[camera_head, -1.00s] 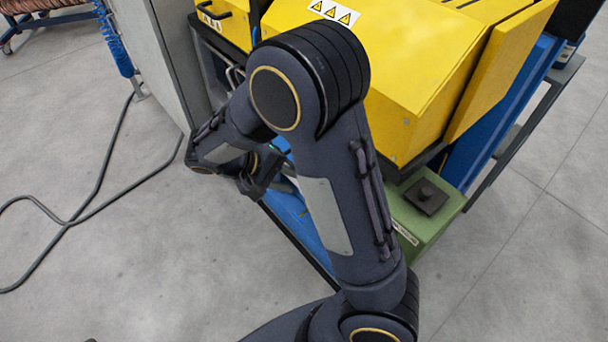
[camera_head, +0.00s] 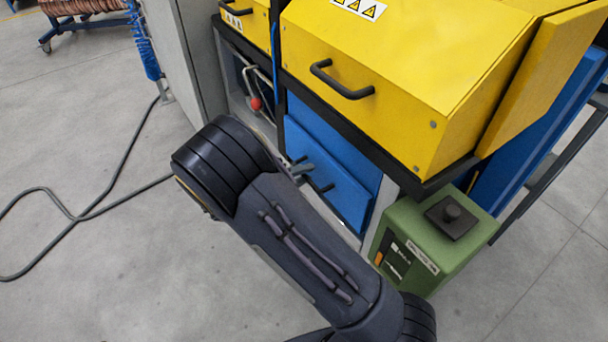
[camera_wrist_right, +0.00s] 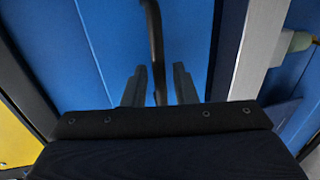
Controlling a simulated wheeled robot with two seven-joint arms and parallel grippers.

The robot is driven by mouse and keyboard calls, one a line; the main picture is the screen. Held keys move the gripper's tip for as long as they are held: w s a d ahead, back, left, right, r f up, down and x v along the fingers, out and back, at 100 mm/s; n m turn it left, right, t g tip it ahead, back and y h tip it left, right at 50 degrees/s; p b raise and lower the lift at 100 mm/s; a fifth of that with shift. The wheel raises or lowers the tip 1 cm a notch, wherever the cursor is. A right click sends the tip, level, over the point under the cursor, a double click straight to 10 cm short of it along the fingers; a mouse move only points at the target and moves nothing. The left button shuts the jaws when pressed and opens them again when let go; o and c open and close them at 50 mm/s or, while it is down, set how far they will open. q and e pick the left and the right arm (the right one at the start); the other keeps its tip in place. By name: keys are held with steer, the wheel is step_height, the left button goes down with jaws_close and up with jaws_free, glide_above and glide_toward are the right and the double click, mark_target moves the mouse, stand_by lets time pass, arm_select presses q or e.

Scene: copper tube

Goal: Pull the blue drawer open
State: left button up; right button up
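The blue drawer (camera_head: 347,192) is in the lower front of the machine, under the yellow housing; my right arm hides part of it. Its dark bar handle (camera_head: 322,187) shows beside the end of my arm. In the right wrist view the blue front (camera_wrist_right: 100,45) fills most of the picture, and the handle (camera_wrist_right: 154,38) runs down between the fingers. My right gripper (camera_wrist_right: 159,78) is open, with one finger on each side of the handle and small gaps showing. In the head view it is mostly hidden behind my arm. My left gripper is not in view.
A yellow housing (camera_head: 400,75) with its own black handle (camera_head: 342,82) overhangs the drawer. A green box (camera_head: 425,240) stands close on the right. A red-knobbed lever (camera_head: 255,103) is to the left. The grey floor (camera_head: 120,270) in front is open, with a cable on it.

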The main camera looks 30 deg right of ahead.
steer(key=shift+d, duration=0.25)
steer(key=shift+c, duration=0.2)
jaws_close()
steer(key=shift+a, duration=0.15)
